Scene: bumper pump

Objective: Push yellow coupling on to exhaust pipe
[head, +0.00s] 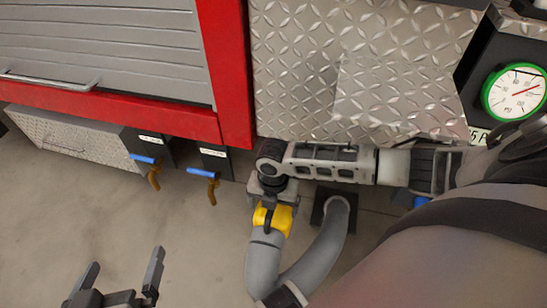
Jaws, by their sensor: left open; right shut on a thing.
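The yellow coupling (283,217) is at the lower middle of the head view, on the upper end of a grey hose (263,262). My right gripper (268,203) reaches in from the right, points downward and is shut on the yellow coupling. The gripper partly covers the coupling's top. A second grey pipe section (330,232) curves up just right of the coupling to a round end by a dark square plate; I cannot tell whether this is the exhaust pipe. My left gripper (122,262) is open and empty at the lower left, well apart from the coupling.
The red truck body (230,75) with a grey roller shutter (100,35) and diamond-plate panel (345,75) fills the top. Two blue-handled valves (145,158) (202,173) stick out below it. A green-rimmed gauge (515,92) is at the right. Bare floor lies lower left.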

